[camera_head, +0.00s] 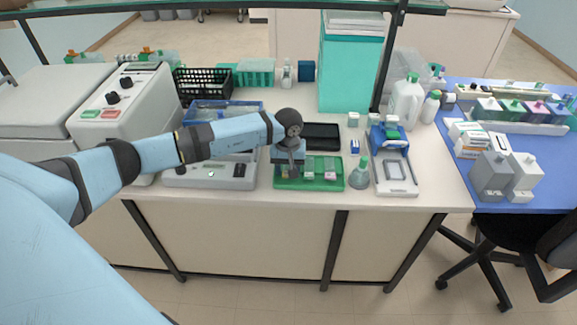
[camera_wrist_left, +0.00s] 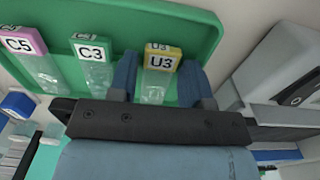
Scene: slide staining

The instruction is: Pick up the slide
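In the left wrist view, a clear glass slide with a yellow label marked U3 (camera_wrist_left: 161,62) lies in a green tray (camera_wrist_left: 207,30). A slide with a green label marked C3 (camera_wrist_left: 92,50) and one with a pink label marked C5 (camera_wrist_left: 22,42) are to its left. My left gripper (camera_wrist_left: 157,72) is open, with one blue finger on each side of the U3 slide. I cannot tell whether the fingers touch it. In the head view, my left gripper (camera_head: 287,170) is over the left part of the green tray (camera_head: 341,184) and hides much of that part. My right gripper is not in view.
A grey device (camera_head: 210,178) stands left of the tray, with a dark flat pad (camera_head: 322,136) behind it. A green-topped bottle (camera_head: 359,176) and a white-and-blue device (camera_head: 396,188) are to the right. The shelf post (camera_head: 387,60) rises behind.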

